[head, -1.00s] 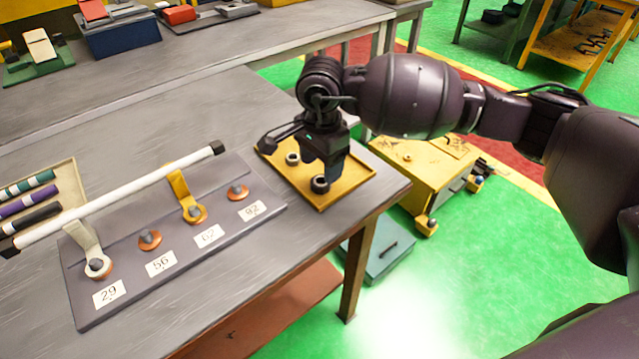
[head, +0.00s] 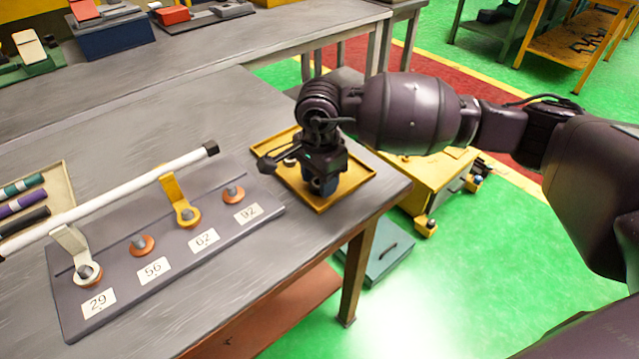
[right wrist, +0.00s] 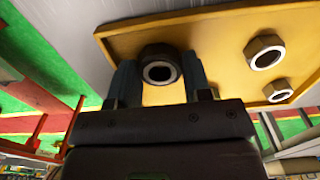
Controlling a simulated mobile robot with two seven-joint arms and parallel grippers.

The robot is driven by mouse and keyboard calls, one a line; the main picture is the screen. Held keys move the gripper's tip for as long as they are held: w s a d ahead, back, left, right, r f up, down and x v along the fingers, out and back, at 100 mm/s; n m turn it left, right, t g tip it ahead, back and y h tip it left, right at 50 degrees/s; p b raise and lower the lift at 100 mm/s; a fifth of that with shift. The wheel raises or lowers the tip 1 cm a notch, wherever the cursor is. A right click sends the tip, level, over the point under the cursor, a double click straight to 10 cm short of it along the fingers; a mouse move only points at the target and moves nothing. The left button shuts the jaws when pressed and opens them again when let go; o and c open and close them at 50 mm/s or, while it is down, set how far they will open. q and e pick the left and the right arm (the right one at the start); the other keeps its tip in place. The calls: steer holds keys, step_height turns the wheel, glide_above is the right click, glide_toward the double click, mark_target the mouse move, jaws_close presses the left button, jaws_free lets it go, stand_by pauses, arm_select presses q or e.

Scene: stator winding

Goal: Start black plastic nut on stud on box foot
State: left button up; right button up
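Several dark nuts with pale ringed holes lie in a yellow tray (head: 348,194). In the right wrist view, one nut (right wrist: 160,70) sits between the fingers of my right gripper (right wrist: 160,80); two more nuts, the upper one (right wrist: 265,52) and the lower one (right wrist: 278,90), lie to the right. My right gripper, also in the head view (head: 322,185), is low over the tray. Its fingers stand apart on both sides of the nut; a firm grip is not visible. A grey board (head: 170,285) carries studs labelled 29, 56, 62 and 92. My left gripper is out of view.
A white rod (head: 110,200) crosses above the board; a white lug (head: 76,250) is at 29 and a yellow lug (head: 178,195) at 62. A tray of coloured tubes (head: 62,190) lies at the left. The grey table (head: 190,110) is clear behind the board.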

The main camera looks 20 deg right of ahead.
steer(key=shift+r+p, duration=0.4)
steer(key=shift+r, duration=0.65)
steer(key=shift+r+p, duration=0.5)
steer(key=shift+r, duration=0.8)
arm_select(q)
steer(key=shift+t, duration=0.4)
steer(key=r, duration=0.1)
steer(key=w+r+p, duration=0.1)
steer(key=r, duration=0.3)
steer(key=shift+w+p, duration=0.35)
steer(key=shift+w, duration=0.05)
arm_select(e)
step_height(320, 180, up, 4)
steer(key=shift+r, duration=0.2)
